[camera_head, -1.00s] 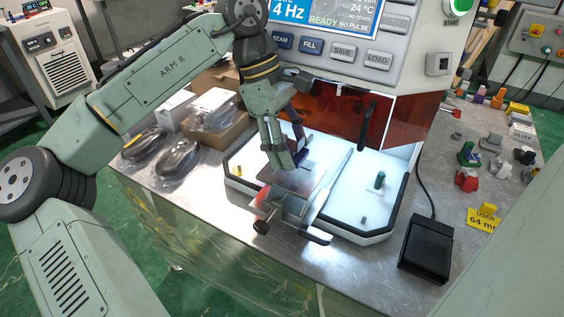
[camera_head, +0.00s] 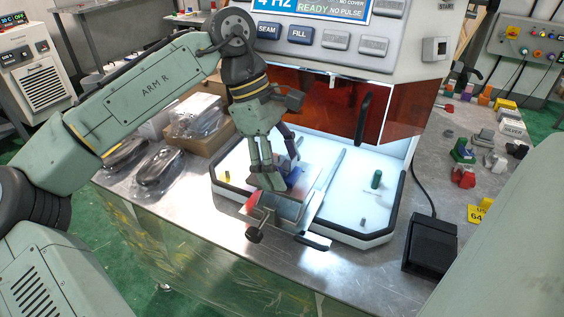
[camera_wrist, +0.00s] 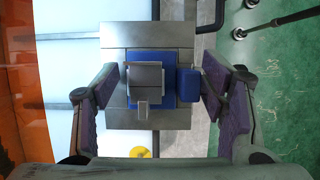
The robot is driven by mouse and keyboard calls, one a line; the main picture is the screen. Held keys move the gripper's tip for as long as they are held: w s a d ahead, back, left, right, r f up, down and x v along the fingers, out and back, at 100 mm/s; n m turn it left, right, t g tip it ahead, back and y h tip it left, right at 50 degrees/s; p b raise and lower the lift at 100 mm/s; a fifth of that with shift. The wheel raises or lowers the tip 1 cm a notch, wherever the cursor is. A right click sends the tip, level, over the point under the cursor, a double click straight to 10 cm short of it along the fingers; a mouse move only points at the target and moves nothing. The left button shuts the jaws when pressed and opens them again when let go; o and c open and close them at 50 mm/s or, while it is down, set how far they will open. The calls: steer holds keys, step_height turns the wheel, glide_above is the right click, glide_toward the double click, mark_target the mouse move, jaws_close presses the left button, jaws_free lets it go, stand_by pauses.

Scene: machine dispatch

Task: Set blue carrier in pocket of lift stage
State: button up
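The blue carrier (camera_wrist: 154,59) lies under my gripper in the wrist view, with a grey metal part (camera_wrist: 145,80) on top and a blue tab (camera_wrist: 189,85) to its right. It sits over the grey metal lift stage (camera_wrist: 152,33); whether it is fully down in the pocket I cannot tell. My gripper (camera_wrist: 160,82) has its purple-padded fingers spread on both sides of the carrier, the right one close to the tab. In the head view my gripper (camera_head: 270,183) points down at the lift stage (camera_head: 307,187), and its fingers hide most of the carrier.
A white lit tray (camera_head: 345,215) with black edging surrounds the stage; a green post (camera_head: 376,180) stands on its right side. An orange shield (camera_head: 340,105) hangs behind. A black pedal (camera_head: 430,245) and several small coloured parts are at the right; bagged items lie at the left.

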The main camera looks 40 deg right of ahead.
steer(key=shift+o, duration=0.7)
steer(key=shift+r, duration=0.1)
steer(key=b+v, duration=0.1)
steer(key=v, duration=1.1)
